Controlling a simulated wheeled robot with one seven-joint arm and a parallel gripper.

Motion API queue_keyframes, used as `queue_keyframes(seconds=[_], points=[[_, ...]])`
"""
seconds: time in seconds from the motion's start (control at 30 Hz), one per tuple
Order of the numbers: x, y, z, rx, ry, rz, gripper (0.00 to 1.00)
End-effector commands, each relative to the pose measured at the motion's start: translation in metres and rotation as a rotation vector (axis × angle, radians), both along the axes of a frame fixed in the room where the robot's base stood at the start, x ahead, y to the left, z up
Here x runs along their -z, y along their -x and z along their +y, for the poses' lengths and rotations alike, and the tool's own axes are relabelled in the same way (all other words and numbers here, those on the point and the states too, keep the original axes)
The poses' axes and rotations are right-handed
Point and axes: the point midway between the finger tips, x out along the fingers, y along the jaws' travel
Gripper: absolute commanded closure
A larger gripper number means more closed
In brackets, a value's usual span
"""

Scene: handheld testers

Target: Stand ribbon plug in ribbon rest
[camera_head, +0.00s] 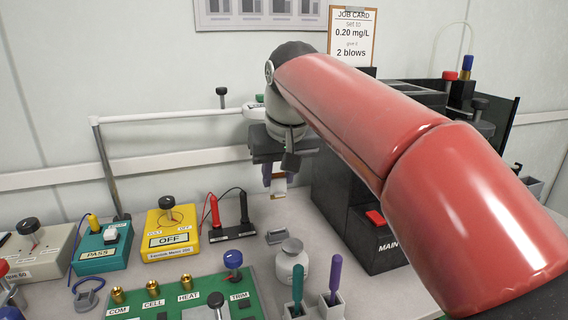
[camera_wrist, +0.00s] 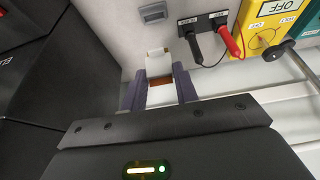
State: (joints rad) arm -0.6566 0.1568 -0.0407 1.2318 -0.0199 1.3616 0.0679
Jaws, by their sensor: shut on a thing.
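My gripper (camera_wrist: 159,92) is shut on a white piece with a brown band, which looks like the ribbon plug (camera_wrist: 158,62). In the head view my gripper (camera_head: 279,172) points down, and the plug (camera_head: 278,190) shows below it, above the bench, partly hidden by the fingers. A small grey open holder, which looks like the ribbon rest (camera_head: 275,238), sits empty on the bench below and in front of the gripper. It also shows in the wrist view (camera_wrist: 153,13), beyond the plug and apart from it.
A black probe stand (camera_head: 233,233) with red and black probes is left of the grey holder. A yellow meter (camera_head: 171,233) stands farther left. A white bottle (camera_head: 291,267) is close in front. The black main unit (camera_head: 365,235) rises at right. A green board (camera_head: 180,298) lies in front.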

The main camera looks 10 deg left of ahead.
Motion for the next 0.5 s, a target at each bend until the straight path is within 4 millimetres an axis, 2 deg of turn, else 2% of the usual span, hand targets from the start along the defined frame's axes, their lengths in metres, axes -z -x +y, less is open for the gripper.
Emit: queue_keyframes(seconds=[0.33, 0.5], points=[[-0.0006, 0.0008, -0.0008, 0.000, -0.001, -0.001, 1.00], [0.0080, 0.0009, -0.0007, 0.000, 0.000, 0.000, 1.00]])
